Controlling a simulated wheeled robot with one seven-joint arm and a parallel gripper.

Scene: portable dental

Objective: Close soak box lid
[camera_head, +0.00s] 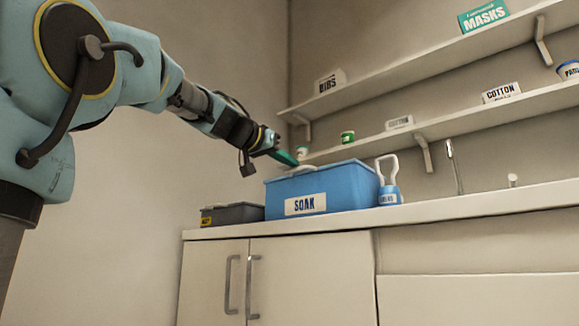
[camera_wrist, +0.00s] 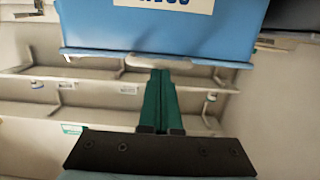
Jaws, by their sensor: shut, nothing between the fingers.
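The blue soak box (camera_head: 345,194) stands on the counter with a white SOAK label on its front. In the wrist view a blue face (camera_wrist: 110,28) of it fills the top, its label upside down, with a blue rim along its edge. The head view is too low to show whether the lid is open or shut. My gripper (camera_head: 290,159) is above the box's top at its left part. Its green fingers (camera_wrist: 160,75) are together and empty, and point toward the blue rim in the wrist view. I cannot tell whether they touch the box.
A dark grey box (camera_head: 232,214) stands left of the soak box. A blue and white container with a looped handle (camera_head: 389,185) stands close on its right. Wall shelves (camera_head: 450,122) with small boxes hang behind. The counter (camera_head: 480,202) is mostly clear farther right, before a tap.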

